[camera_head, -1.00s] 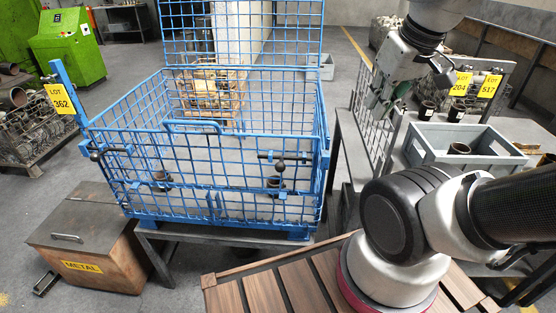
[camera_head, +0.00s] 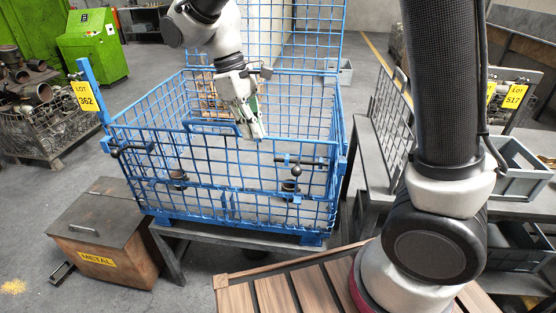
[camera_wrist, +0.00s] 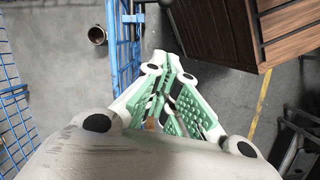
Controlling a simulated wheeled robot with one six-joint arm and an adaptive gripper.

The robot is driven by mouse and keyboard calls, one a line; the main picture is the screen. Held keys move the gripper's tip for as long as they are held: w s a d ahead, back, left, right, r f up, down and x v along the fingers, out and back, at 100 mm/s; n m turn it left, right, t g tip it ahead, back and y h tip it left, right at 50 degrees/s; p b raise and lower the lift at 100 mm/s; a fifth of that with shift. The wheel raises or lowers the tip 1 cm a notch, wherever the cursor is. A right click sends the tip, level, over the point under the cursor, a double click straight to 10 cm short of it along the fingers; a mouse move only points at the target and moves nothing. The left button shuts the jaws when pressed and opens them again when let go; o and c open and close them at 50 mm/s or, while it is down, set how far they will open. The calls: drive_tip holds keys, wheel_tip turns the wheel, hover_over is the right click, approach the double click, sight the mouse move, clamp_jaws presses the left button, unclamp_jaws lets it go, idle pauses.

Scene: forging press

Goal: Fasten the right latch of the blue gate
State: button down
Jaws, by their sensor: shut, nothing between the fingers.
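The blue gate (camera_head: 225,178) is the front wire panel of a blue mesh cage and stands upright, with a raised handle (camera_head: 210,122) on its top. The right latch (camera_head: 312,161) is a horizontal bolt near the gate's right end, with a black ball knob (camera_head: 296,171) hanging below it. I cannot tell whether the bolt is engaged. The left latch (camera_head: 132,150) sits at the gate's other end. My gripper (camera_head: 258,136) is shut and empty, pointing down near the top of the gate, left of the right latch. Its green-padded fingers (camera_wrist: 168,62) show in the wrist view, beside blue mesh.
Dark cups (camera_head: 178,178) stand inside the cage. The cage's tall back mesh (camera_head: 315,45) rises behind my arm. A grey table with a mesh panel (camera_head: 390,112) and grey bins (camera_head: 522,170) is at right. A rusty metal box (camera_head: 100,225) stands at lower left.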

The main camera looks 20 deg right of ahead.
drive_tip(key=shift+w+r+n, duration=0.2)
drive_tip(key=shift+w+r, duration=0.05)
drive_tip(key=shift+r, duration=0.25)
drive_tip(key=shift+w+r+n, duration=0.2)
drive_tip(key=shift+r, duration=0.3)
approach(278, 160)
drive_tip(key=s+a+f, duration=0.2)
drive_tip(key=s+f, duration=0.1)
drive_tip(key=f, duration=0.2)
drive_tip(key=shift+s+d+f, duration=0.4)
drive_tip(key=shift+s+d, duration=0.2)
drive_tip(key=shift+d, duration=0.2)
drive_tip(key=shift+s+d+f, duration=0.4)
drive_tip(key=shift+s+d, duration=0.25)
drive_tip(key=shift+d, duration=0.1)
